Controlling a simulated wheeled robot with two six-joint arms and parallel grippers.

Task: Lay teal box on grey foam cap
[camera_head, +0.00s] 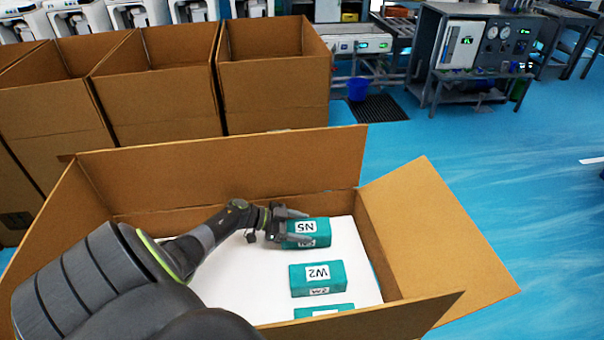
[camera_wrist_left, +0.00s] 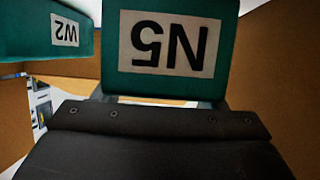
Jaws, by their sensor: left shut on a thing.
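My left gripper (camera_head: 300,227) is shut on a teal box labelled N5 (camera_head: 322,229), at the far side inside an open cardboard carton (camera_head: 235,155). The N5 box (camera_wrist_left: 219,20) also fills the top middle of the left wrist view. A second teal box, W2 (camera_head: 316,279), lies nearer on a pale, nearly white flat pad (camera_head: 255,290) in the carton; W2 also shows at the left wrist view's upper left (camera_wrist_left: 25,32). A third teal box (camera_head: 340,309) is partly hidden by the near flap. I cannot tell whether the pad is the grey foam cap, or whether N5 touches it. My right gripper is not in view.
The carton's walls surround the boxes, and its right flap (camera_head: 435,230) spreads outward. Several empty brown cartons (camera_head: 275,95) stand behind it. Blue floor (camera_head: 480,160) lies open to the right; a blue bin (camera_head: 358,89) and a machine bench (camera_head: 470,50) stand farther back.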

